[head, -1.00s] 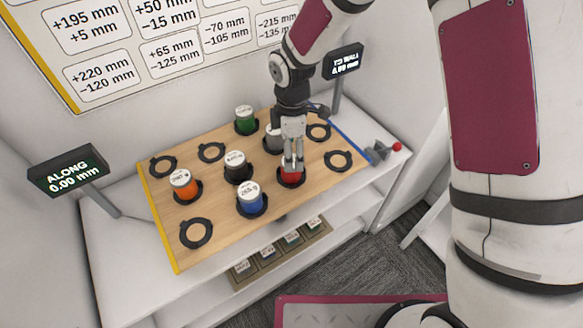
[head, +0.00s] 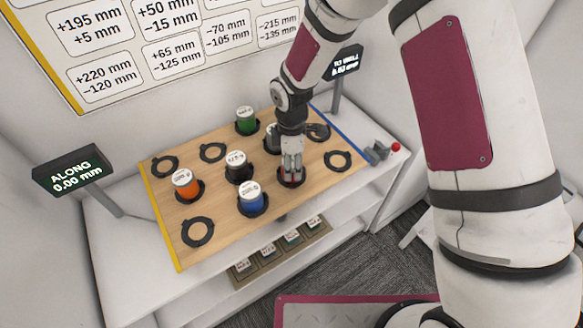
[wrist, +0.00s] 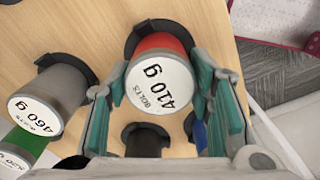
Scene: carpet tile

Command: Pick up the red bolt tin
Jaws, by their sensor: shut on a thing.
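The red bolt tin (wrist: 162,42) has a white lid marked "410 g BOLTS". In the wrist view it stands between the two teal finger pads of my gripper (wrist: 170,95), which is shut on it. In the head view my gripper (head: 291,176) reaches down over the tin, and only a little red shows between the fingers. The tin is at a black ring holder (wrist: 135,40) on the wooden board (head: 225,232). I cannot tell whether it is lifted at all.
A grey tin (wrist: 48,90) stands close beside it. Green (head: 246,122), black (head: 238,168), blue (head: 251,200) and orange (head: 185,185) tins stand on the board. Empty rings (head: 197,232) lie around. A small lever with a red knob (head: 395,145) is at the right.

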